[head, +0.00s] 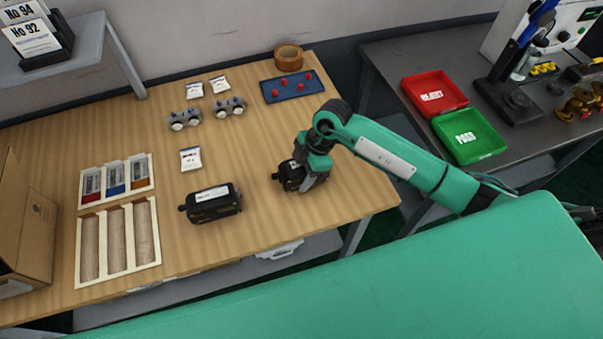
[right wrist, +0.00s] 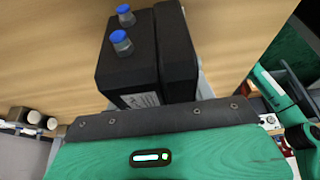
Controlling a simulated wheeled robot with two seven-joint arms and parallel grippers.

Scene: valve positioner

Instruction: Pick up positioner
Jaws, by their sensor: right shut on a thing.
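Two black positioners are on the wooden table in the head view. One positioner (head: 212,203) lies free near the table's front middle, with a white label on top. The other positioner (head: 290,175) is at my right gripper (head: 302,180), which covers much of it. In the right wrist view this positioner (right wrist: 145,55) is a black block with two blue-capped fittings and a white label. My right gripper is shut on it; the fingertips are mostly hidden. I cannot tell whether it touches the table. My left gripper is not in view.
A blue tray with red pieces (head: 291,86) and a tape roll (head: 288,58) stand at the back. Grey gauge parts (head: 185,119), white packets (head: 190,159) and cream trays (head: 118,241) are further left. Red (head: 434,93) and green (head: 469,135) bins are on the right bench.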

